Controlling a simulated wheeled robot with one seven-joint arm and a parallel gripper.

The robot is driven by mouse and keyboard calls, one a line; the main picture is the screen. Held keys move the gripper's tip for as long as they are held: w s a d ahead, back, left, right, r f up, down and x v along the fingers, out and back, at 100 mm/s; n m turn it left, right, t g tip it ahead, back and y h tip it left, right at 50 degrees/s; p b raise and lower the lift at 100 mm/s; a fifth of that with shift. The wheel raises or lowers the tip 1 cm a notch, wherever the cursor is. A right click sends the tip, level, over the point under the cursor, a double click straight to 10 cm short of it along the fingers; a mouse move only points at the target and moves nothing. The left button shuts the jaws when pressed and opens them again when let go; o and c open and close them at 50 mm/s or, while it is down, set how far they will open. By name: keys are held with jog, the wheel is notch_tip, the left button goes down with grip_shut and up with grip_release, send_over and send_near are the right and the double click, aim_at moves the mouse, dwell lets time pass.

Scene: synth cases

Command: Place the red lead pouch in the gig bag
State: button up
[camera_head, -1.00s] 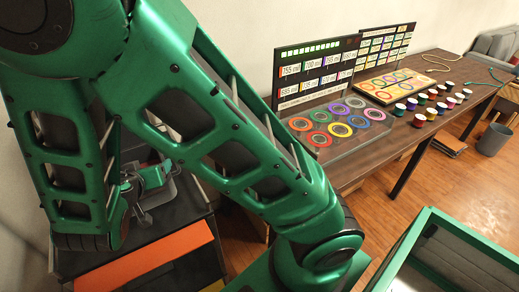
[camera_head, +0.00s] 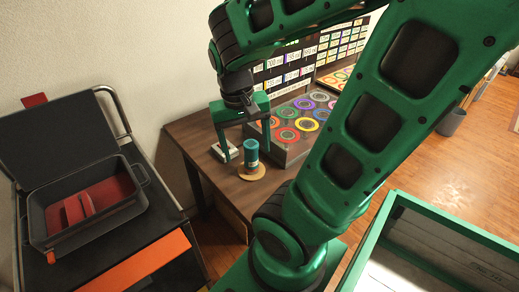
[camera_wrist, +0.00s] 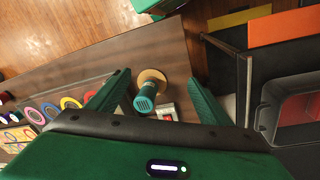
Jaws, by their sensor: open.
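A dark open case (camera_head: 36,225), apparently the gig bag, sits on the black cart at left in the head view; its grey rim (camera_wrist: 263,118) shows at right in the wrist view. A red block-like piece (camera_head: 78,207), possibly the red lead pouch, lies inside on a red floor. I cannot tell it surely from the lining. My gripper (camera_head: 243,130) is open and points down over the wooden table, away from the case. In the wrist view, a teal cylinder (camera_wrist: 145,100) shows between the spread fingers. I see no contact with it.
The teal cylinder stands on a round wooden coaster (camera_head: 250,174). A small white device (camera_head: 223,151) lies close beside it. A tray of coloured rings (camera_head: 290,135) and upright label boards are behind. An orange strip (camera_head: 150,260) edges the cart. A green-framed box (camera_head: 400,200) is at lower right.

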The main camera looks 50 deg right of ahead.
jog(key=s+r+y, duration=0.1)
jog(key=s+r, duration=0.1)
jog(key=s, duration=0.3)
jog(key=shift+s+a+n+y, duration=0.2)
jog(key=shift+s+n+y, duration=0.1)
jog(key=shift+s+n, duration=0.1)
jog(key=shift+w+f, duration=0.2)
jog(key=shift+w, duration=0.5)
jog(key=shift+c, duration=0.6)
